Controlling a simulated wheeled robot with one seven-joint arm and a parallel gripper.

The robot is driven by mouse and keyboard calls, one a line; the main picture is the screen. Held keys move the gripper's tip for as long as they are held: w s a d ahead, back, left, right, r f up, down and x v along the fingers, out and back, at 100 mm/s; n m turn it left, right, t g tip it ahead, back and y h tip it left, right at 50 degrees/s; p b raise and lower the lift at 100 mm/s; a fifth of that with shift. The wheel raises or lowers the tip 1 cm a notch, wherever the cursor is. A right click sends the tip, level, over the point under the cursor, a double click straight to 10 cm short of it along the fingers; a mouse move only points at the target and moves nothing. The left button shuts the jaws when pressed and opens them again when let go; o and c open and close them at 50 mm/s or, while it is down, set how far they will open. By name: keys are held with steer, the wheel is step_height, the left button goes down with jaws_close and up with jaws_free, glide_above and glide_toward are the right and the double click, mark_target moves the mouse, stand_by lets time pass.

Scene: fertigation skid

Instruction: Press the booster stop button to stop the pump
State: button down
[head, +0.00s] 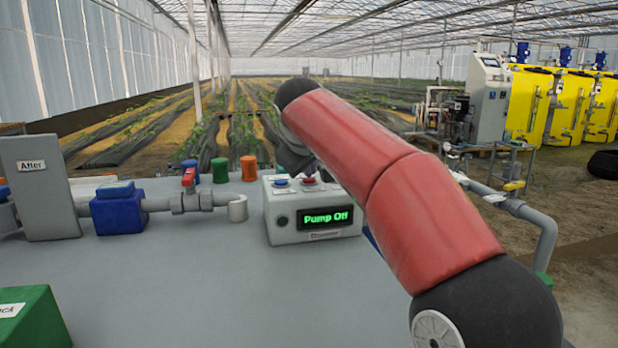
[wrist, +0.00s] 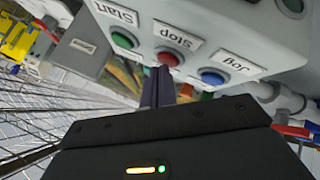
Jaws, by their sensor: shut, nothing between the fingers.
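The grey control box (head: 283,232) stands on the bench in the head view. Its display (head: 325,218) reads "Pump Off" in green. In the wrist view the box has a green button (wrist: 123,40) labelled Start, a red stop button (wrist: 168,58) labelled Stop and a blue button (wrist: 212,77) labelled Jog. The red button also shows in the head view (head: 308,181). My gripper (wrist: 160,72) is shut and empty, its fingertips at the red button's lower edge in the wrist view. I cannot tell whether they touch. In the head view my red arm hides the fingers and the Start button.
Left of the box, a pipe with a red-handled valve (head: 188,181) and a blue fitting (head: 117,213) runs along the bench. A green block (head: 35,318) is at front left. The bench middle (head: 200,285) is clear. Yellow tanks (head: 530,105) stand far right.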

mark_target(309, 181)
steer(key=shift+r+p, duration=0.4)
steer(key=shift+r, duration=0.15)
steer(key=shift+r, duration=0.15)
step_height(309, 181, up, 3)
steer(key=p, duration=0.3)
steer(key=shift+r, duration=0.9)
